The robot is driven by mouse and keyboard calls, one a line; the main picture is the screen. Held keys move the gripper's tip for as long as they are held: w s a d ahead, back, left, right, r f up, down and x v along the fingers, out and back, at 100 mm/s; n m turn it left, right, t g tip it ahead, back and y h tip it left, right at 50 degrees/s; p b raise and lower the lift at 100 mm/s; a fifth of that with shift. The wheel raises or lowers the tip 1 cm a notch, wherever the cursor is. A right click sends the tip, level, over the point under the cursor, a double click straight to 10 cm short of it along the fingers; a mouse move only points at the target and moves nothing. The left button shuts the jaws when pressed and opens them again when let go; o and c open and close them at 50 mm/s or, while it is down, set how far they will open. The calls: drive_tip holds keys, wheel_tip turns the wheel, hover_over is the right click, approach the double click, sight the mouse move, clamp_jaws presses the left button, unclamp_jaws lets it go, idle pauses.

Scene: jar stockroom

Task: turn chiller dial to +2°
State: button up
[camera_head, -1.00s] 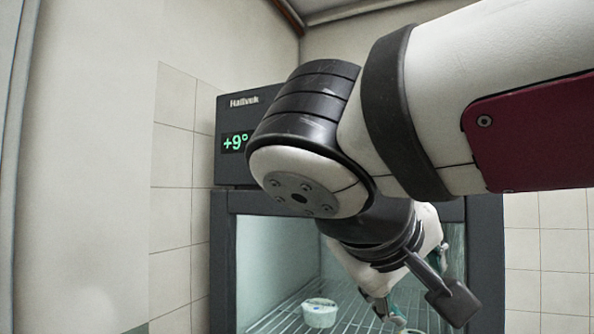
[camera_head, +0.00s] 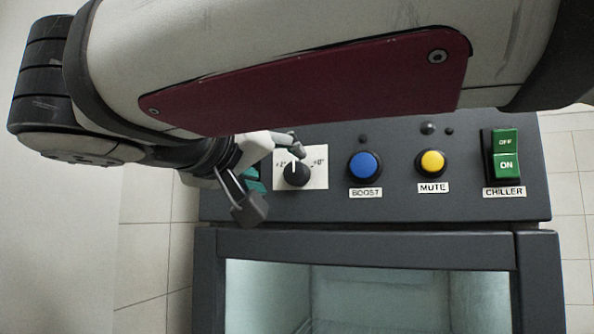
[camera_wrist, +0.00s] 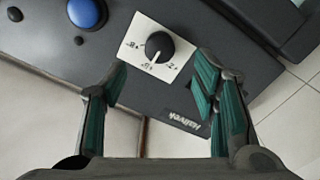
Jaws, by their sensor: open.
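The chiller dial (camera_head: 296,174) is a round black knob with a white pointer line, on a white label plate on the chiller's dark panel. It also shows in the wrist view (camera_wrist: 160,45), where the pointer is aimed close to the middle mark. The +2° mark is left of the pointer in the head view; part of the plate is hidden by a finger. My gripper (camera_head: 276,178) is open at the dial's left side in the head view. In the wrist view its green-padded fingers (camera_wrist: 160,70) are spread, with the dial beyond their tips and no visible contact.
Right of the dial are a blue BOOST button (camera_head: 364,166), a yellow MUTE button (camera_head: 432,163) and a green CHILLER switch (camera_head: 504,155). The chiller's glass-fronted chamber (camera_head: 370,298) is below. My arm covers much of the head view's top. No temperature display is visible now.

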sight(294, 174)
drive_tip(key=x, duration=0.7)
drive_tip(key=shift+w+d+p, duration=0.1)
drive_tip(key=shift+w+p, duration=0.1)
drive_tip(key=shift+p, duration=0.15)
drive_tip(key=c, duration=1.2)
